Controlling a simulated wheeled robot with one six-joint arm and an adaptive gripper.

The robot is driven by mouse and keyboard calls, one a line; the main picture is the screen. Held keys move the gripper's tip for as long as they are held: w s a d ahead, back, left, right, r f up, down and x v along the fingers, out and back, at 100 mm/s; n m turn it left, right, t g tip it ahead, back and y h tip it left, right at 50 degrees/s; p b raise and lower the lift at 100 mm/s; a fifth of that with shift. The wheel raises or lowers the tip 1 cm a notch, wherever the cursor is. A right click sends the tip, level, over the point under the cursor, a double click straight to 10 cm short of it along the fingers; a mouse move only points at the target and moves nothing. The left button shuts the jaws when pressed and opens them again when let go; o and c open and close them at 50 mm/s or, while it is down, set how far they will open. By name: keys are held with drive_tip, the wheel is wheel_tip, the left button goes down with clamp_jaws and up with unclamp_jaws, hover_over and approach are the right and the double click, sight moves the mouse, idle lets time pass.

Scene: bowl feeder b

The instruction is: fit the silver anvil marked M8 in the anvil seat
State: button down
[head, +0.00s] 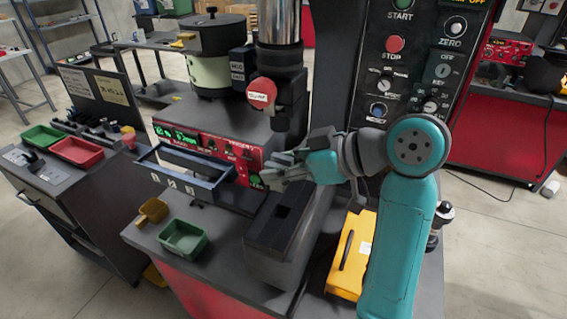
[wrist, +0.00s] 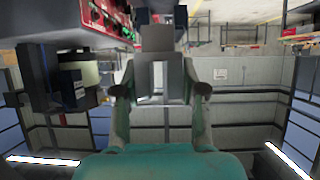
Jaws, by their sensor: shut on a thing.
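My gripper (head: 283,172) reaches left from the teal arm, above a dark block with a slot in its top (head: 283,222). In the wrist view its two fingers (wrist: 158,72) close around a plain grey block, which looks like the silver anvil (wrist: 157,38) and sticks out past the fingertips. No M8 mark is readable on it. In the head view the held piece blends with the grey fingers. I cannot tell for certain which part is the anvil seat; the slotted block stands below the gripper, apart from it.
A press column with a red knob (head: 262,93) stands behind the gripper. A red display unit (head: 207,142) and a dark open frame (head: 185,178) are to the left. A green bin (head: 184,240) sits at the front left. A yellow case (head: 352,256) lies right of the slotted block.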

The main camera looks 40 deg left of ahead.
sight(283, 191)
drive_tip(key=shift+d, duration=0.2)
drive_tip(key=shift+f, duration=2.85)
drive_tip(key=shift+f, duration=1.6)
drive_tip(key=c, duration=0.6)
unclamp_jaws()
drive_tip(key=shift+o, duration=0.2)
drive_tip(key=v, duration=1.2)
